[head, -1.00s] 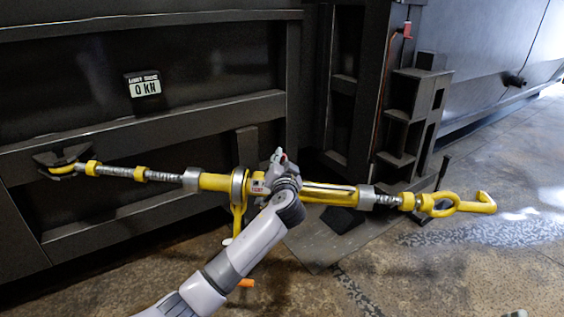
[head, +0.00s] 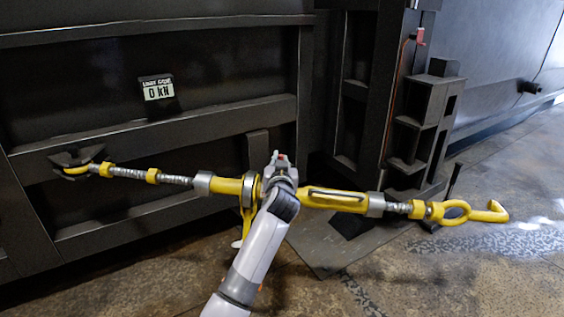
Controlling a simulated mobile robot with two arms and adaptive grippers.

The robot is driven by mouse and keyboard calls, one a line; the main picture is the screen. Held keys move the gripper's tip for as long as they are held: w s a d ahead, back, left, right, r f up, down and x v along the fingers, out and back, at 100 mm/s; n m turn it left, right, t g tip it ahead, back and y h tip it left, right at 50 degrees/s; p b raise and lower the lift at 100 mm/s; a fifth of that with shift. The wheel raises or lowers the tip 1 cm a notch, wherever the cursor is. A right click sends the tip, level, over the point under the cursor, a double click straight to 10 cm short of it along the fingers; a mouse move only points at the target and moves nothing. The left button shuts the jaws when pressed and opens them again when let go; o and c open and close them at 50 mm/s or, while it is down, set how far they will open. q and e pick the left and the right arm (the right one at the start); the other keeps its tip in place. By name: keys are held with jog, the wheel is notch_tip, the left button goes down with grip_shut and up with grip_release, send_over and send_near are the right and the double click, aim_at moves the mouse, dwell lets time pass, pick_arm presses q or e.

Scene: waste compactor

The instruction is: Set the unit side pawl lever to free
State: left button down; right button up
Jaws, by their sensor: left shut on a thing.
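A yellow turnbuckle (head: 333,199) with threaded rods lies nearly level across the view. Its ratchet collar (head: 250,190) sits left of centre, with a yellow handle (head: 246,222) hanging down. My left gripper (head: 277,165) is at the turnbuckle body, just right of the collar, and shut on a small part there. A small red piece shows at its tip. The gripper and wrist cover the pawl lever and most of the ratchet, so the lever's position cannot be told. My right gripper is not in view.
A load display (head: 159,92) reading 0 kN is on the dark ribbed wall. The turnbuckle's left end meets a wall bracket (head: 76,161). Its right hook (head: 488,212) hangs free near a dark stepped frame (head: 424,120). Open floor lies at right.

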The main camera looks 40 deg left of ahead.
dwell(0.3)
pick_arm(q)
jog(key=c, duration=1.6)
grip_release()
jog(key=f+v, duration=0.1)
jog(key=v, duration=1.1)
jog(key=shift+r, duration=0.45)
